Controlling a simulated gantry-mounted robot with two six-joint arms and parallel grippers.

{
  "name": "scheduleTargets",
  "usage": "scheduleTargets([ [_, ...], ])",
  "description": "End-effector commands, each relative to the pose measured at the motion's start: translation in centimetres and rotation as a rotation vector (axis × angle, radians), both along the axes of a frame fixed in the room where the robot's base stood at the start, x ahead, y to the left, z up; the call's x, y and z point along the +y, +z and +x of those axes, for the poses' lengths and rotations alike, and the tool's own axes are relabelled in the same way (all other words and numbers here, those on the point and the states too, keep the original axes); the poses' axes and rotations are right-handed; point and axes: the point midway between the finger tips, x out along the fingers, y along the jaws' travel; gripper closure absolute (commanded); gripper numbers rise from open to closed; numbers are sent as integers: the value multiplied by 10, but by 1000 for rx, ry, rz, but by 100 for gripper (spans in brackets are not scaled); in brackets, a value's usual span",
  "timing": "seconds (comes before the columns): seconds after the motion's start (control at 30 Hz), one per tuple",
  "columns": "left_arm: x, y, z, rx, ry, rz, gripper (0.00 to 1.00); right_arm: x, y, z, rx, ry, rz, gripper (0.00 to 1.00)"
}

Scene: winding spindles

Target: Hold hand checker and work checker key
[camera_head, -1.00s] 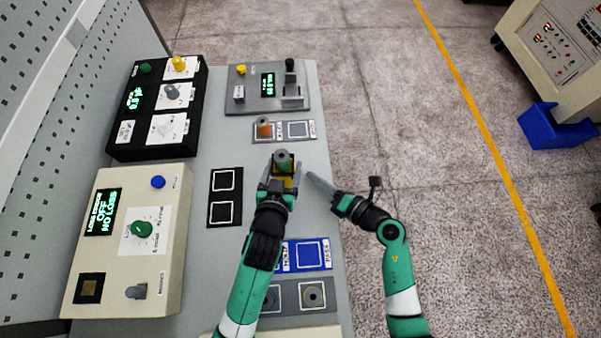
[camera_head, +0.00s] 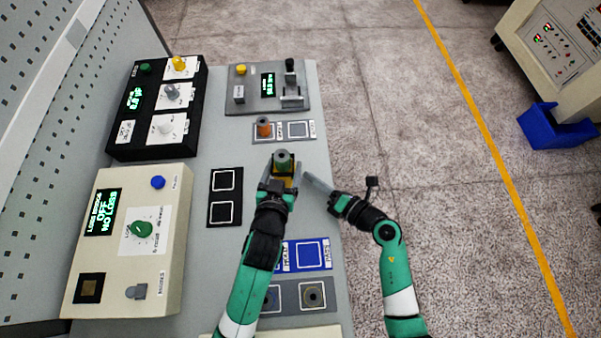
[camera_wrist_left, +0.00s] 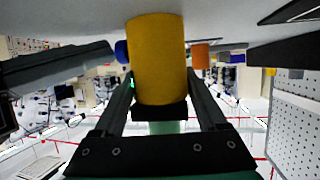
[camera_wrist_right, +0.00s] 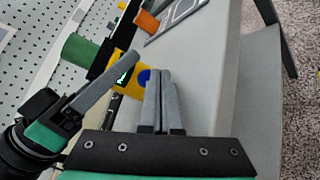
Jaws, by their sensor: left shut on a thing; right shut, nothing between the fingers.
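The hand checker (camera_head: 283,160) is a yellow cylinder with a black band and a green part. In the right wrist view its yellow body (camera_wrist_right: 131,68) carries a small lit display and a round blue key (camera_wrist_right: 144,77). My left gripper (camera_head: 278,181) is shut on the checker, holding it over the table. In the left wrist view the yellow cylinder (camera_wrist_left: 157,60) stands between its fingers. My right gripper (camera_head: 308,177) is shut and empty just right of the checker. Its fingertips (camera_wrist_right: 160,72) show close beside the blue key; I cannot tell whether they touch.
Around it on the grey table (camera_head: 315,215) are a plate with an orange spindle (camera_head: 264,128), a grey device (camera_head: 240,95), a black mat (camera_head: 225,197), a blue plate (camera_head: 307,254) and a grey plate (camera_head: 290,296). Two control boxes (camera_head: 125,240) (camera_head: 125,145) line the left.

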Motion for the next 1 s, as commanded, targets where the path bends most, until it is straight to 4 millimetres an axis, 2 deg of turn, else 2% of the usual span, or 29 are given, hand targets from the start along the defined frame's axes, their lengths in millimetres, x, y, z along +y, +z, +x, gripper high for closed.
scheduleTargets([
  [1.0, -1, -3, -1, 6, -1, -1, 97, 12, 0, 1, 2, 3, 1, 100],
])
